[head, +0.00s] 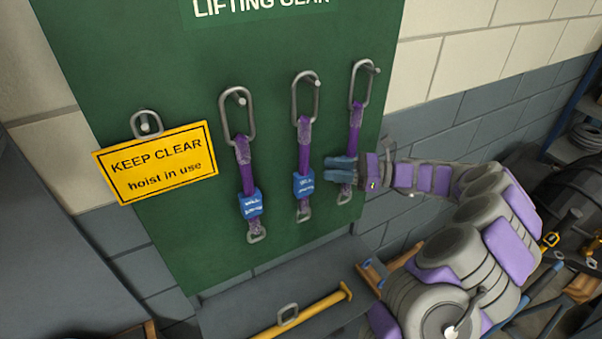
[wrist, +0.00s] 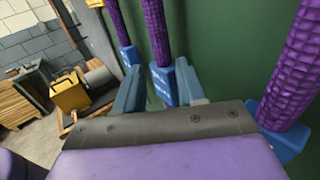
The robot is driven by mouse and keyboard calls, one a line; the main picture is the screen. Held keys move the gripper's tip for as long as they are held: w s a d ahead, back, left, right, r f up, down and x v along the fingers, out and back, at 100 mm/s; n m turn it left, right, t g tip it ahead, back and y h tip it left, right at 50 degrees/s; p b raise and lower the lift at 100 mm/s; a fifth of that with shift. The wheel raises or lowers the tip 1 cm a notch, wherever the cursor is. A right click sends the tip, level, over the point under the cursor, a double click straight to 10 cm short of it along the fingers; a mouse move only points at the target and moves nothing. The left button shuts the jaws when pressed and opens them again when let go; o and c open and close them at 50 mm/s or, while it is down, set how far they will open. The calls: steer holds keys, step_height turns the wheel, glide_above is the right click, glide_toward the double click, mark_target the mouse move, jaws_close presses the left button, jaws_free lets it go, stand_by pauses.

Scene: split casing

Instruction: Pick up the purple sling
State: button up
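Three purple slings hang by metal rings from pegs on a green board: a left sling (head: 244,153), a middle sling (head: 304,143) and a right sling (head: 355,120). Each ends in a small metal link. My gripper (head: 327,168) reaches in from the right, across the front of the right sling and hiding part of it. Its fingertips stop just right of the middle sling. In the wrist view my gripper (wrist: 161,75) is open, with the middle sling's blue tag (wrist: 163,88) seen between and beyond the fingers. The right sling (wrist: 303,65) is close at the right.
A yellow "KEEP CLEAR" sign (head: 157,163) hangs left of the slings. Below the board is a dark surface (head: 235,302) with a yellow bar (head: 305,314) on it. A brick wall (head: 425,120) lies to the right.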

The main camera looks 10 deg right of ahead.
mark_target(311, 173)
steer(key=x, duration=0.6)
steer(key=shift+w+f+b, duration=0.1)
steer(key=shift+f+b, duration=0.1)
steer(key=shift+b, duration=0.2)
